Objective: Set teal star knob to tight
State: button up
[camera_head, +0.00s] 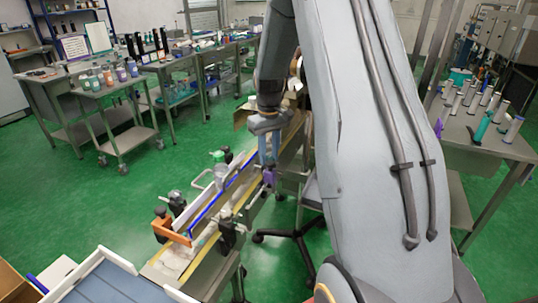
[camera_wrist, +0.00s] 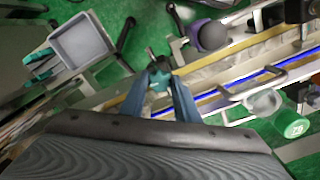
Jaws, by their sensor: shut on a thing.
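The teal star knob (camera_wrist: 160,79) shows in the wrist view between the tips of my gripper's two blue-grey fingers. My gripper (camera_wrist: 158,84) is shut on it, one finger on each side. A dark metal stem stands just beyond the knob. In the head view my gripper (camera_head: 268,160) reaches down to the side of the conveyor (camera_head: 190,240), and I cannot make out the teal knob there. The knob's pointer or any tight mark cannot be read in either view.
A purple round knob (camera_wrist: 211,34) sits beside the teal one, near the conveyor rail. A green-capped clear vessel (camera_wrist: 290,122) stands across the blue-edged rail. A grey bin (camera_wrist: 80,48) is at the upper left. Benches with bottles (camera_head: 115,75) stand farther off.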

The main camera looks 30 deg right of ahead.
jog(key=m, duration=0.4)
jog(key=shift+m, duration=0.3)
jog(key=m, duration=0.3)
jog(key=shift+w+m+b, duration=0.1)
jog(key=shift+m+b, duration=0.2)
jog(key=shift+m, duration=0.1)
jog(key=m, duration=0.4)
jog(key=shift+r+m, duration=0.1)
jog(key=shift+m, duration=1.7)
jog(key=shift+m+b, duration=0.3)
jog(key=o, duration=1)
jog(key=shift+o, duration=0.2)
